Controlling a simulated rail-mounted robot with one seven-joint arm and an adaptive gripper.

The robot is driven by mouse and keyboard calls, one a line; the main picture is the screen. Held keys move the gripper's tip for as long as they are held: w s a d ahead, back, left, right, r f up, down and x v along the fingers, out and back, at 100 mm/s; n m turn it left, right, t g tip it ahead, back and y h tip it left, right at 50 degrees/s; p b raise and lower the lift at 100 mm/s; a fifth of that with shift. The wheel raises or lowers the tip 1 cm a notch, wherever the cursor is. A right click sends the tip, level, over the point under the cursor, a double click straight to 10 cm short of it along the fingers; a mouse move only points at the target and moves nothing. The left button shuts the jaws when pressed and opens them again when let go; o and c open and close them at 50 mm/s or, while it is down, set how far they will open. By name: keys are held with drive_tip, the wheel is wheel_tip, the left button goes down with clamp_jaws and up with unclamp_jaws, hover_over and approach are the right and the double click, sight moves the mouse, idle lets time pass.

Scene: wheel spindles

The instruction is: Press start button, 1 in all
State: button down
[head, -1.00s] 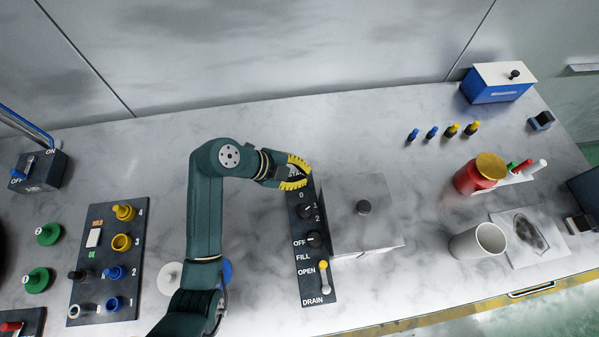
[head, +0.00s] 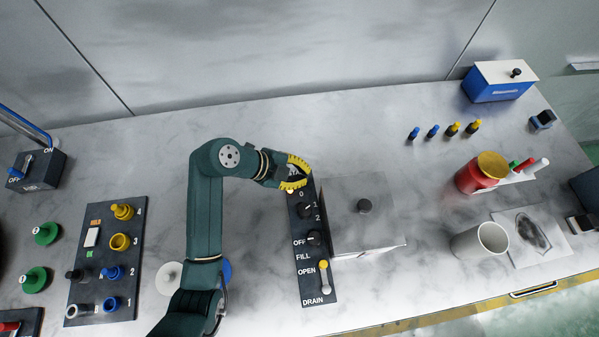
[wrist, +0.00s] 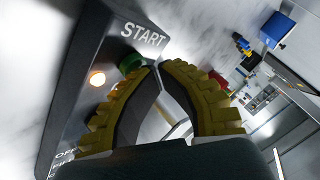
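The dark control panel (head: 318,284) stands on the marble bench, with the START label near its far end. In the wrist view, the green start button (wrist: 131,64) sits beside the START lettering (wrist: 144,35). My gripper (wrist: 158,66) has its two yellow fingers curved together, tips almost meeting and nothing held. The fingertips are close beside the green button; I cannot tell whether they touch it. In the head view my gripper (head: 309,175) is over the far end of the panel and hides the button. A lit lamp (wrist: 97,78) glows on the panel near the button.
A second panel with coloured plugs (head: 104,262) lies left of my arm. A red pot (head: 474,178) and white cup (head: 480,242) stand to the right. The bench behind my gripper is clear.

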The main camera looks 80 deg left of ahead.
drive_tip(key=shift+r+p, duration=0.5)
drive_tip(key=shift+r, duration=0.3)
drive_tip(key=shift+r+p, duration=1.8)
drive_tip(key=shift+r, duration=0.75)
